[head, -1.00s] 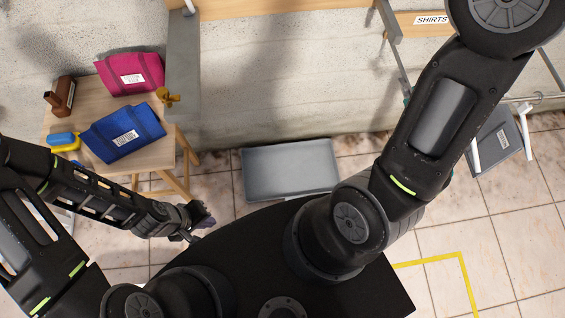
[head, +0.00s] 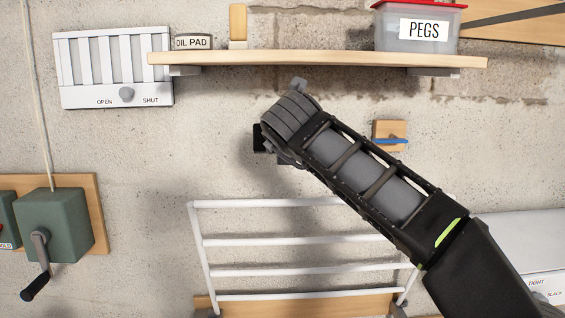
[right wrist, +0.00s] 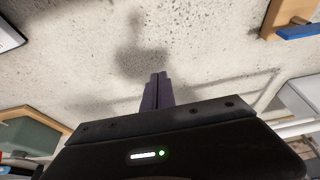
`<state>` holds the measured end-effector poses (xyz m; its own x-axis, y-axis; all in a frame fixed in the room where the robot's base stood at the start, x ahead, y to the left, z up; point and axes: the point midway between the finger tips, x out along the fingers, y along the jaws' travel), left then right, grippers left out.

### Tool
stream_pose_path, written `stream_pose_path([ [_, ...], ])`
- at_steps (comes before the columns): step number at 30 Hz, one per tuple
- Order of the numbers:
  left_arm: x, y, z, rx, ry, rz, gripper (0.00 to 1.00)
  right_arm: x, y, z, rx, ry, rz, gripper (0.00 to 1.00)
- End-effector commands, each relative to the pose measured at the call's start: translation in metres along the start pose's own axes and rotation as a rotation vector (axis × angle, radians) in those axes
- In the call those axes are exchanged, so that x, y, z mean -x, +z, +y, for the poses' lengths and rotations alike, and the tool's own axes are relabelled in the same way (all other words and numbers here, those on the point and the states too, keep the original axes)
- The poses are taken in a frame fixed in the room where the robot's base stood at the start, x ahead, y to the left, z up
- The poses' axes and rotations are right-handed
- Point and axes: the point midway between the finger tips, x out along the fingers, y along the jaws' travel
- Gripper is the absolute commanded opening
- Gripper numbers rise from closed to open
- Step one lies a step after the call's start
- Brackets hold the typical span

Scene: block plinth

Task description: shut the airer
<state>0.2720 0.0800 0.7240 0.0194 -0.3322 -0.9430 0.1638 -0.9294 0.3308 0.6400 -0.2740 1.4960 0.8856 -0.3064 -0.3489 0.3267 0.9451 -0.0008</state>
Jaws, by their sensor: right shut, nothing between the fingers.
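The airer (head: 320,241), a white rack of several parallel bars, is on the wall low in the head view, with a wooden board at its foot. My right arm crosses in front of its upper right part and hides some of the bars. My right gripper is above the airer, in front of the bare wall, apart from the bars. In the head view the wrist hides its fingertips. In the right wrist view the dark fingers of my right gripper (right wrist: 157,92) are shut and empty, pointing at the wall. My left gripper is not in view.
A wooden shelf (head: 320,58) with a PEGS box (head: 415,30) is above my right wrist. A louvred panel marked OPEN and SHUT (head: 115,68) hangs upper left. A green crank box (head: 55,228) is at left. A wooden block with a blue bar (head: 390,135) is at right.

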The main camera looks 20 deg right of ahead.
Motion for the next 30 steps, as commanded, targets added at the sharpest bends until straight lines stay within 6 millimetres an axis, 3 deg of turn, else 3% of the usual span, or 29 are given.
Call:
stream_pose_path([
  [3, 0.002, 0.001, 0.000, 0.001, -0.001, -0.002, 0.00, 0.017, 0.018, 0.001, -0.004, 0.004, -0.003, 0.00],
  [8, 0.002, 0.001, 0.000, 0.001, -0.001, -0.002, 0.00, 0.028, 0.029, 0.001, -0.001, 0.002, -0.001, 0.00],
  [22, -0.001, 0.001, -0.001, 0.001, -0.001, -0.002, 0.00, 0.030, 0.030, 0.000, -0.001, 0.000, -0.001, 0.00],
  [26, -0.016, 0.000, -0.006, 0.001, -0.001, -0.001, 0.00, 0.032, 0.021, -0.011, -0.014, -0.008, -0.016, 0.00],
  [30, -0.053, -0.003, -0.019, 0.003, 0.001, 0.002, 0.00, 0.057, 0.006, -0.045, -0.044, -0.033, -0.076, 0.00],
])
